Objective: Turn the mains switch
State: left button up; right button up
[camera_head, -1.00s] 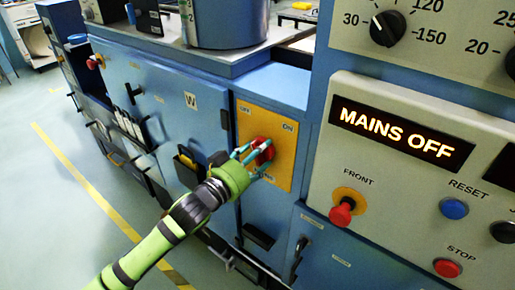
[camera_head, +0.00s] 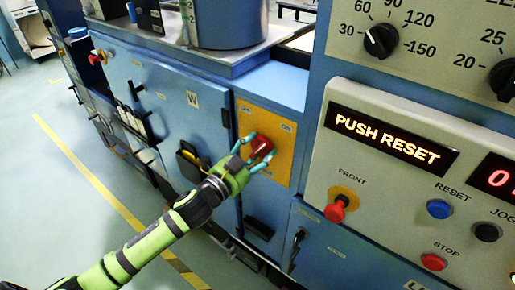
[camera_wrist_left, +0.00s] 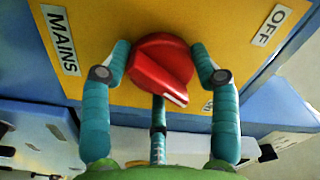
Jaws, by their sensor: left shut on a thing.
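The mains switch is a red rotary knob (camera_head: 262,147) on a yellow plate (camera_head: 281,166) on the blue cabinet front. In the left wrist view the knob (camera_wrist_left: 160,66) has a white mark on its lower right end, pointing towards a small label that is mostly hidden. The MAINS label (camera_wrist_left: 61,40) is left of the knob and the OFF label (camera_wrist_left: 269,25) is at the upper right. My left gripper (camera_head: 256,154) is shut on the knob, with teal fingers on both sides of it. My right gripper is not in view.
The control panel (camera_head: 390,215) stands close on the right, with a lit PUSH RESET display (camera_head: 388,140), a red FRONT button (camera_head: 336,208), a blue RESET button (camera_head: 439,209) and a red STOP button (camera_head: 433,262). Open floor (camera_head: 60,220) lies left.

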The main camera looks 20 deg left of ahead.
pick_arm(q)
jog(key=shift+a+f+m, duration=0.15)
jog(key=shift+f+m, duration=0.2)
jog(key=shift+m, duration=0.45)
jog(key=o, duration=1.1)
jog(key=shift+w+a+r, duration=0.1)
jog(key=shift+w+a, duration=0.05)
jog(key=shift+a, duration=0.05)
jog(key=shift+d+r, duration=0.1)
